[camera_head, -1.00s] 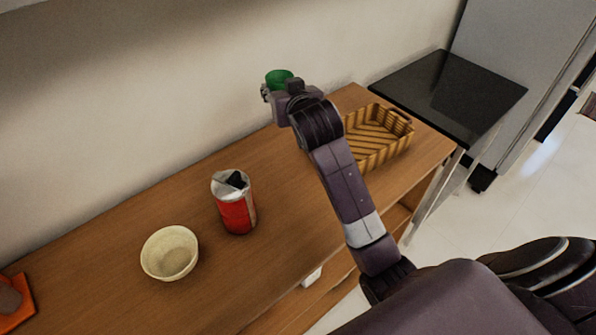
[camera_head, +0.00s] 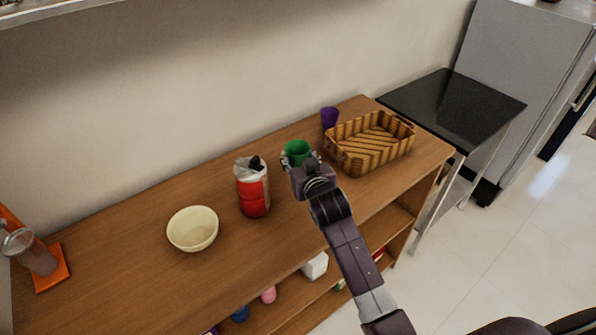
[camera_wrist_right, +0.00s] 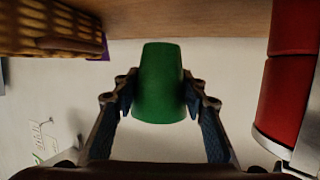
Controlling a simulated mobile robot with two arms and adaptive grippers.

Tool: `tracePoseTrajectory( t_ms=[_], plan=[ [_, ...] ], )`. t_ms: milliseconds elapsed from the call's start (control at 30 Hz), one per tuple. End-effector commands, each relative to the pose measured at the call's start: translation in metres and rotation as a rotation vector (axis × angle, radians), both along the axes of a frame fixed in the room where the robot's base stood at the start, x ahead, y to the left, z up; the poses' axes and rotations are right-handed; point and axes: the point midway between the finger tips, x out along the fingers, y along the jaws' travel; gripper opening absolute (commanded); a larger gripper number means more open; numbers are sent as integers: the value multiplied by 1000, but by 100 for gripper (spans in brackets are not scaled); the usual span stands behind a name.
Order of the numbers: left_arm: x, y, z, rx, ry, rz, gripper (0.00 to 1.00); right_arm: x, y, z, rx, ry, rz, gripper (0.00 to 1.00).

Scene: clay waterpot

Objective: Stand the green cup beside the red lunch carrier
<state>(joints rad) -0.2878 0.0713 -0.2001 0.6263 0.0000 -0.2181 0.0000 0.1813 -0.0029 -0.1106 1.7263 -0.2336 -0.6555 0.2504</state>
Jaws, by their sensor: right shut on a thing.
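My right gripper (camera_head: 300,160) is shut on the green cup (camera_head: 297,150), one finger on each side. In the right wrist view the cup (camera_wrist_right: 160,85) sits between the fingers (camera_wrist_right: 160,95), its narrower end close to the wooden surface; I cannot tell whether it touches. The red lunch carrier (camera_head: 254,190), red with a pale top and dark handle, stands on the wooden shelf unit just left of the cup, with a small gap. Part of it shows at the right edge of the right wrist view (camera_wrist_right: 285,100). My left gripper is out of view.
A wicker basket (camera_head: 345,160) and a purple cup (camera_head: 330,118) stand right of the green cup on the wooden top (camera_head: 130,240). A cream bowl (camera_head: 192,229) is left of the carrier. A glass (camera_head: 38,258) on an orange mat (camera_head: 52,281) is far left.

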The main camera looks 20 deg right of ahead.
Motion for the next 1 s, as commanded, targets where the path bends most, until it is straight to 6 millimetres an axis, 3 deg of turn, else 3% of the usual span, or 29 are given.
tracePoseTrajectory(
  t_ms=[100, 233, 500, 700, 867, 900, 1000],
  plan=[
    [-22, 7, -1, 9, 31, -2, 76, 0, 0, -12, 1, 0, -1, 17],
    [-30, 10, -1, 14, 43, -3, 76, 0, 0, -25, 0, 2, -1, 17],
    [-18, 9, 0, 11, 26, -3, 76, 0, 0, -58, 1, 1, 0, 17],
    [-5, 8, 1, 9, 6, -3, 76, 0, 0, -58, 1, -1, 0, 17],
    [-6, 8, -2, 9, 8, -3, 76, 0, 0, -61, 1, -1, 0, 17],
    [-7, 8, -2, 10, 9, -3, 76, 0, 0, -62, 1, -1, 0, 40],
    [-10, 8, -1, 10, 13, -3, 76, 0, 0, -61, 1, -1, 0, 51]
  ],
)
